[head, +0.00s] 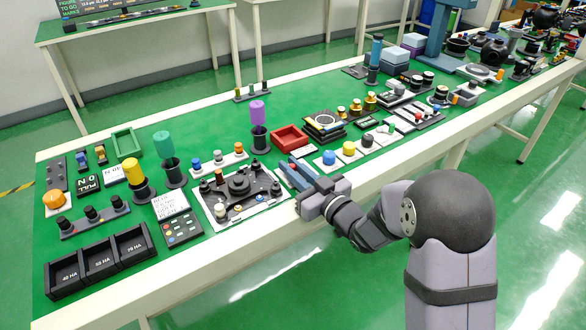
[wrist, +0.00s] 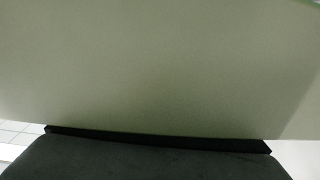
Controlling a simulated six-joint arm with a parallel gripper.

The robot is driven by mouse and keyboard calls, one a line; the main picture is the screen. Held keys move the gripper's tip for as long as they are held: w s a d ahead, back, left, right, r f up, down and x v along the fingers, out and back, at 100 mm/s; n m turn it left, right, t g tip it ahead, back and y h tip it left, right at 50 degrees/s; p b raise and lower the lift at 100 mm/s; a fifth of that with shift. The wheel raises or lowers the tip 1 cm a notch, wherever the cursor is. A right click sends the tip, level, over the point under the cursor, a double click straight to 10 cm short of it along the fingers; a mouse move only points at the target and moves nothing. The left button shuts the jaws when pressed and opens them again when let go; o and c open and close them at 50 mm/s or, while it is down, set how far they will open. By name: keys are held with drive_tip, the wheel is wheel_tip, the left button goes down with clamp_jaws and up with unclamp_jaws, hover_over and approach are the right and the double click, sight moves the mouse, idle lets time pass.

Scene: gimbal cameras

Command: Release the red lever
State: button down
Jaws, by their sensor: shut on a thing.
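My gripper (head: 292,173) is at the front edge of the bench in the head view, just right of a white plate with a black mechanism (head: 240,187). Its blue-grey fingers are shut on the red lever (head: 292,166), of which only a small red bit shows between them. The rest of the lever is hidden by the fingers. The wrist view shows a plain pale surface close up and a dark part of my gripper along the bottom; neither the fingertips nor the lever show there.
A red tray (head: 289,137) lies just behind my gripper. Blue, yellow and white round knobs (head: 348,148) stand to its right. A purple-topped dark cylinder (head: 259,138) stands behind the mechanism. The bench's pale front rim (head: 250,235) runs below my gripper.

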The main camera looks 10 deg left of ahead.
drive_tip(key=c, duration=1.7)
unclamp_jaws()
drive_tip(key=shift+s, duration=0.1)
drive_tip(key=shift+v, duration=3.6)
